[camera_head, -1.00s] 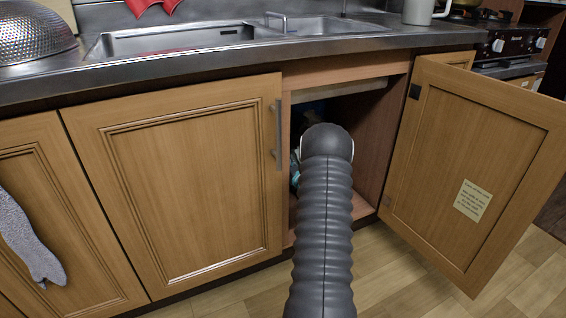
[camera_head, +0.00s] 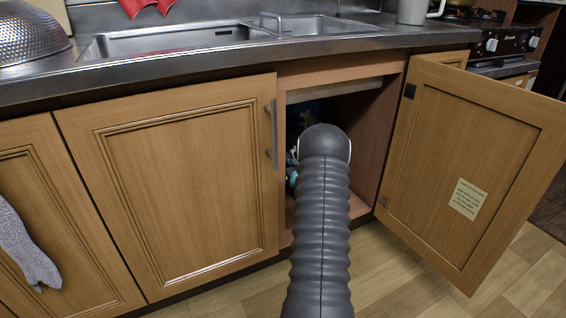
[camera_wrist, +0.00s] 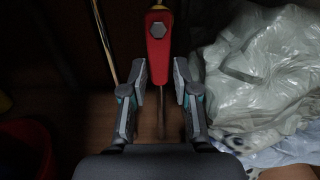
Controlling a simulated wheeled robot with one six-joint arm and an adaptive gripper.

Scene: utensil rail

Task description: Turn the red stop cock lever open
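The red stop cock lever (camera_wrist: 158,47) shows in the wrist view at the top centre, with a grey hexagonal nut on it. My gripper (camera_wrist: 159,75) is open, its two fingers on either side of the lever's lower end in the picture. I cannot tell whether either finger touches it. In the head view my arm reaches into the open cupboard under the sink and hides the lever and my gripper.
A crumpled pale plastic bag (camera_wrist: 255,75) lies close to the right finger. A brass-coloured pipe (camera_wrist: 107,45) runs left of the lever. A red object (camera_wrist: 25,150) is at lower left. The open cupboard door (camera_head: 470,165) stands right of my arm.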

